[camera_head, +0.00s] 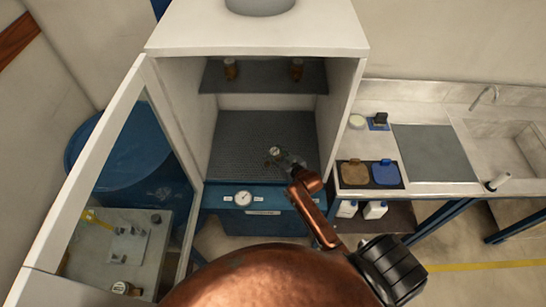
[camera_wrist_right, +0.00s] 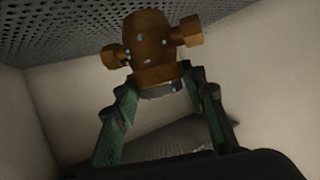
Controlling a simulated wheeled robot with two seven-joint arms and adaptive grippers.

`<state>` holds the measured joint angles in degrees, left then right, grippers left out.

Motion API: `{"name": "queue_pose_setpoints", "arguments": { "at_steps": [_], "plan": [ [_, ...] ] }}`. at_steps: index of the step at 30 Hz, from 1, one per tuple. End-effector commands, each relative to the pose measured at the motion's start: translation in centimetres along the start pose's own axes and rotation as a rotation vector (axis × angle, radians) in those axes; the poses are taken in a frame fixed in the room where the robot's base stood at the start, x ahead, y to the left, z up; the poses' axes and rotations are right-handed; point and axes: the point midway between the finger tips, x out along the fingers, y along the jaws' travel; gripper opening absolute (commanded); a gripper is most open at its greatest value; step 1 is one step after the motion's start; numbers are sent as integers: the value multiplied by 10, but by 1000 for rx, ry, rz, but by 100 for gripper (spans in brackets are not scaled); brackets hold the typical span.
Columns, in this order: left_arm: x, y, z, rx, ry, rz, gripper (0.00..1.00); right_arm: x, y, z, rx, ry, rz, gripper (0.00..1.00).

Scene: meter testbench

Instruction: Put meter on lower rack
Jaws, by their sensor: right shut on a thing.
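My right gripper (camera_head: 285,161) reaches into the open white cabinet, over the lower rack (camera_head: 238,135), a dark perforated shelf. In the right wrist view the gripper (camera_wrist_right: 158,92) is shut on a brown brass meter (camera_wrist_right: 150,45) with a side port on each side. The fingers grip its lower end in that picture. In the head view the gripper and meter are small, and I cannot tell whether the meter touches the rack. My left gripper is not in view.
The glazed cabinet door (camera_head: 135,165) stands open at the left. A blue front panel with a round gauge (camera_head: 243,197) lies below the lower rack. A blue barrel (camera_head: 125,150) is behind the door. A counter with a sink (camera_head: 520,150) stands at the right.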

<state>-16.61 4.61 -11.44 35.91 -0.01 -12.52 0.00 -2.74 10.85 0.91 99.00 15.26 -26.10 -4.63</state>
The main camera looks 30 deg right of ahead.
Motion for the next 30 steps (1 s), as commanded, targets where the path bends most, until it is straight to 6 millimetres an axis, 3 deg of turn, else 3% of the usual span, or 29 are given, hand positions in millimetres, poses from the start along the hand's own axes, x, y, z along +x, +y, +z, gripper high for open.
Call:
{"name": "queue_pose_setpoints", "arguments": {
  "at_steps": [5, 9, 12, 22, 23, 30],
  "plan": [
    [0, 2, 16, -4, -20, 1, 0, 4, 0, 9, -1, 4, 0, 0],
    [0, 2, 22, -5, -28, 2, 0, 11, 0, 27, 0, 3, 0, 0],
    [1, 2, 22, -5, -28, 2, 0, 14, 0, 36, -1, 4, 0, 0],
    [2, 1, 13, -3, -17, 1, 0, 15, 0, 39, -2, 5, 1, 0],
    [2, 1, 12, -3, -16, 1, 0, 15, 0, 41, -1, 1, 0, 40],
    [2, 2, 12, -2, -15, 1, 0, 15, 0, 41, -1, 1, 0, 56]
  ]
}}
